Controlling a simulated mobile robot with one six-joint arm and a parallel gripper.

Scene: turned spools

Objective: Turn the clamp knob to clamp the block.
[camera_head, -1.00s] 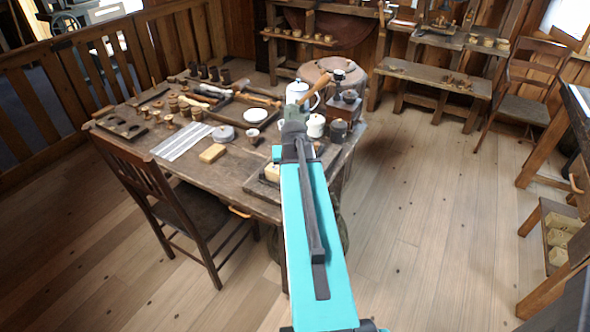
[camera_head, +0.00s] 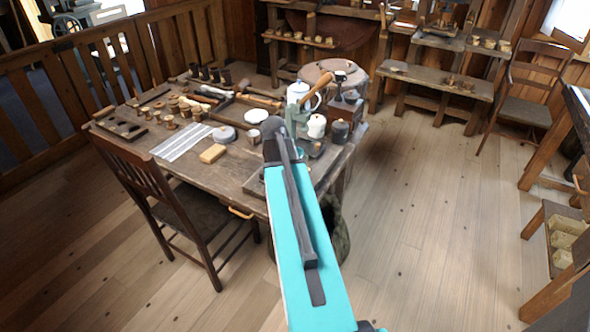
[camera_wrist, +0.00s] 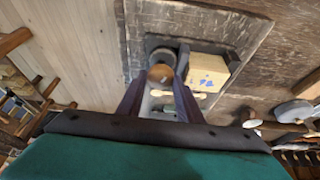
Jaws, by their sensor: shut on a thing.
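In the wrist view my gripper (camera_wrist: 160,84) has its two dark fingers closed around the clamp knob (camera_wrist: 161,73), a small round brown-orange piece by a dark round part. The pale wooden block (camera_wrist: 208,72), with blue marks on its face, sits just right of the knob against dark clamp parts. Both are on a dark board (camera_wrist: 250,40) on the table.
A chair (camera_head: 165,195) stands at the near left.

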